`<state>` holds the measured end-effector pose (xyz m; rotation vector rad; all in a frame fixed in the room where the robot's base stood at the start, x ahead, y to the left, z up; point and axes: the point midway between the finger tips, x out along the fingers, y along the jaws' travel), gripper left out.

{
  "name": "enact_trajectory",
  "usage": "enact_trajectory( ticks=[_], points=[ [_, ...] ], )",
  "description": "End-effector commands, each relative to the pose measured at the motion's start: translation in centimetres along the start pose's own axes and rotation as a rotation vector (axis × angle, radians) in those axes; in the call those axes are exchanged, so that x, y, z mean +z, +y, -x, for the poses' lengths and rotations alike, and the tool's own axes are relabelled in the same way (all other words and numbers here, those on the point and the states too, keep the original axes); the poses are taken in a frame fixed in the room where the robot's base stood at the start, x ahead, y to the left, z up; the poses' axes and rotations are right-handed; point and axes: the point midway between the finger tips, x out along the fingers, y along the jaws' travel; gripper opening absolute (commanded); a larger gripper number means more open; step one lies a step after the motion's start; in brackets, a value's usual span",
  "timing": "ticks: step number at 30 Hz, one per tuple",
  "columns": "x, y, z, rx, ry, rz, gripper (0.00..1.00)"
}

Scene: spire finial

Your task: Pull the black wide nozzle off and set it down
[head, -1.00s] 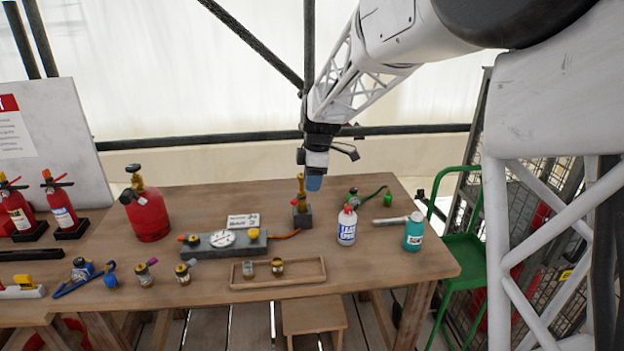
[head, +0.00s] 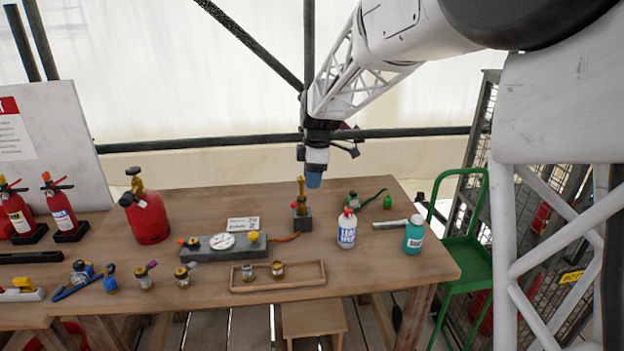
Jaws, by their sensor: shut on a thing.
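My gripper (head: 314,180), with blue fingertips, points down over the back middle of the table. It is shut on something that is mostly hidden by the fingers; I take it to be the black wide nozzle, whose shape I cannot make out. A brass torch body (head: 301,193) stands upright in a dark grey block (head: 302,219), just left of the fingertips in the head view. I cannot tell whether the held piece still touches the torch body.
A gauge block (head: 222,244) is left of the torch, with a small sign behind it. A white bottle (head: 347,229) and a teal bottle (head: 414,235) stand right. A wooden tray (head: 305,284) with two small brass parts is in front. A red cylinder (head: 150,217) stands left.

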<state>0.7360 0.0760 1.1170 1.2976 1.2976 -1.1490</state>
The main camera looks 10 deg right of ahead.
Motion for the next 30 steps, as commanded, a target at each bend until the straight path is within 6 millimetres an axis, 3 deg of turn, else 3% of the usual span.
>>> enact_trajectory(
  ticks=[30],
  points=[
    [-0.3, 0.0, 2.2, 0.0, 0.0, 0.0, 0.14]
  ],
)
